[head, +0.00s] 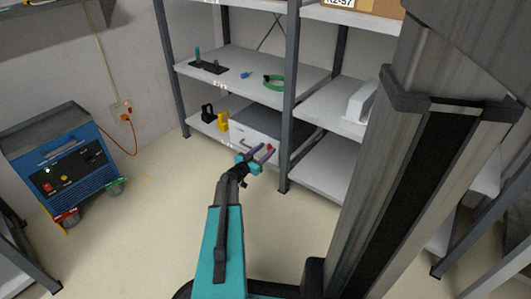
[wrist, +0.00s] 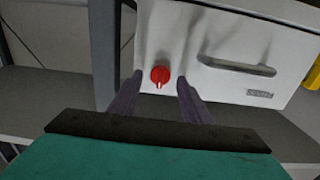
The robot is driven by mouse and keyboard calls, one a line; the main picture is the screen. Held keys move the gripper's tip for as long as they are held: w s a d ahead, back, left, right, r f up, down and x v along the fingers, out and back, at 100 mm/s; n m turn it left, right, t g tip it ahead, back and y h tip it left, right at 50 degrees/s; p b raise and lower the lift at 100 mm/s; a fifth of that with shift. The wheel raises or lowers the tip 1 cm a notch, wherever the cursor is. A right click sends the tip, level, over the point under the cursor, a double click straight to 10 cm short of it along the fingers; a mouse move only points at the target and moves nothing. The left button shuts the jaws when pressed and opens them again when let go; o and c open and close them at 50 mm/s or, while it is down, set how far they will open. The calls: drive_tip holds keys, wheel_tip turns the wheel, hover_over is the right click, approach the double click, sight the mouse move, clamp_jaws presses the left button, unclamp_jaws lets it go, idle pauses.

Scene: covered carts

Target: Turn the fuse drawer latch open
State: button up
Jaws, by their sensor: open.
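The fuse drawer is a white box (head: 243,128) on the lower shelf of the rack. Its front (wrist: 222,52) fills much of the wrist view, with a long bar handle (wrist: 237,66). The latch is a small round red knob (wrist: 160,75) with a pale mark at its lower edge. It also shows in the head view (head: 269,147). My gripper (head: 266,150) is open, with its purple fingers (wrist: 160,84) on either side of the knob in the wrist view. Gaps show on both sides. I cannot tell how deep the fingers reach.
A rack post (head: 289,110) stands right of the box. A yellow item (head: 222,121) and a black item (head: 207,113) sit left of it. A green cable coil (head: 273,81) lies on the shelf above. A blue cart (head: 62,150) stands left, with clear floor between.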

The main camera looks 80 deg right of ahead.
drive_tip(key=shift+d, duration=0.1)
drive_tip(key=c, duration=1)
drive_tip(key=shift+m+p, duration=0.35)
drive_tip(key=shift+m, duration=0.15)
drive_tip(key=m+p, duration=0.1)
drive_tip(key=m, duration=0.2)
drive_tip(key=shift+s+p, duration=0.1)
drive_tip(key=shift+p, duration=0.2)
drive_tip(key=m, duration=0.6)
drive_tip(key=m+b, duration=0.1)
drive_tip(key=m, duration=0.2)
drive_tip(key=shift+s+f+m, duration=0.1)
drive_tip(key=shift+f+m, duration=0.1)
drive_tip(key=shift+m, duration=0.1)
drive_tip(key=m+b, duration=0.1)
drive_tip(key=m, duration=0.3)
drive_tip(key=shift+b, duration=0.3)
drive_tip(key=shift+m, duration=0.3)
